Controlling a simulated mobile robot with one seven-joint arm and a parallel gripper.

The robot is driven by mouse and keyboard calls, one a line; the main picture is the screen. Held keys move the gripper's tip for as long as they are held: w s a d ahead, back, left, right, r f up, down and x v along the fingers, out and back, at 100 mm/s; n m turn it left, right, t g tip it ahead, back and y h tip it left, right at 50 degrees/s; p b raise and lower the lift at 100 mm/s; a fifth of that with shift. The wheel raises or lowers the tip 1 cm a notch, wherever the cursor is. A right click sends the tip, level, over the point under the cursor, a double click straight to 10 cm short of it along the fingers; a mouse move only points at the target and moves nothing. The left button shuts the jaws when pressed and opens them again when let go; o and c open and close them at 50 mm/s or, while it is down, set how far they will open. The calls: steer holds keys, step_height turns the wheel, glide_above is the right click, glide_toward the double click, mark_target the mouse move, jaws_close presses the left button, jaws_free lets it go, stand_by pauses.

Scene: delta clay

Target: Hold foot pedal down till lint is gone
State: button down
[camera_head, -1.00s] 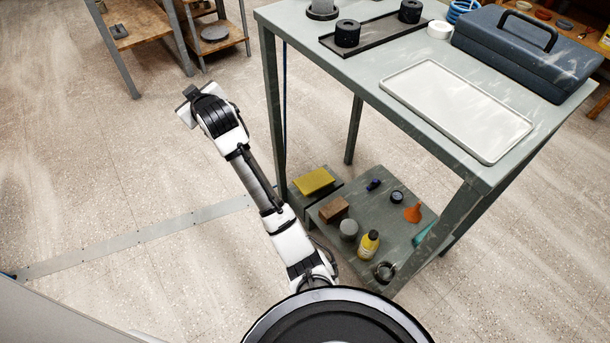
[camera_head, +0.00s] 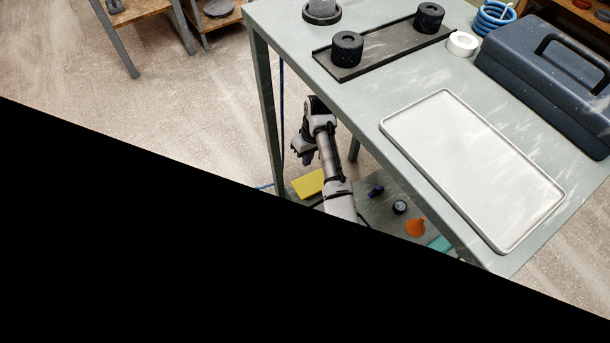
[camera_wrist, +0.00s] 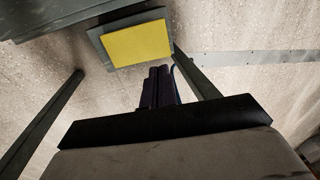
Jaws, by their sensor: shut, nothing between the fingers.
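The foot pedal, with a flat yellow top (camera_head: 308,184), sits low beside the workbench's lower shelf, near a bench leg. In the wrist view the yellow pedal (camera_wrist: 137,45) lies beyond my fingertips on a grey base. My gripper (camera_head: 307,158) is under the bench top, above the pedal; its shut, dark fingers show in the wrist view (camera_wrist: 160,72). They hold nothing and appear apart from the pedal. I cannot make out lint for certain; pale streaks mark the bench and toolbox.
The bench top (camera_head: 330,77) overhangs my arm, and a bench leg (camera_head: 265,110) stands left of it. Black cylinders, a white tray (camera_head: 480,170) and a blue toolbox (camera_head: 550,75) stand on top. An orange funnel (camera_head: 415,227) is on the lower shelf. Black hides the lower left.

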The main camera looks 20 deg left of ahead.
steer(key=shift+s, duration=0.1)
steer(key=f+b, duration=0.1)
steer(key=f, duration=0.3)
steer(key=s+a+f+b, duration=0.1)
steer(key=f, duration=0.4)
steer(key=f+b, duration=0.2)
steer(key=f, duration=0.2)
steer(key=shift+s+a+f, duration=0.15)
steer(key=shift+s+f, duration=0.15)
steer(key=shift+f, duration=0.1)
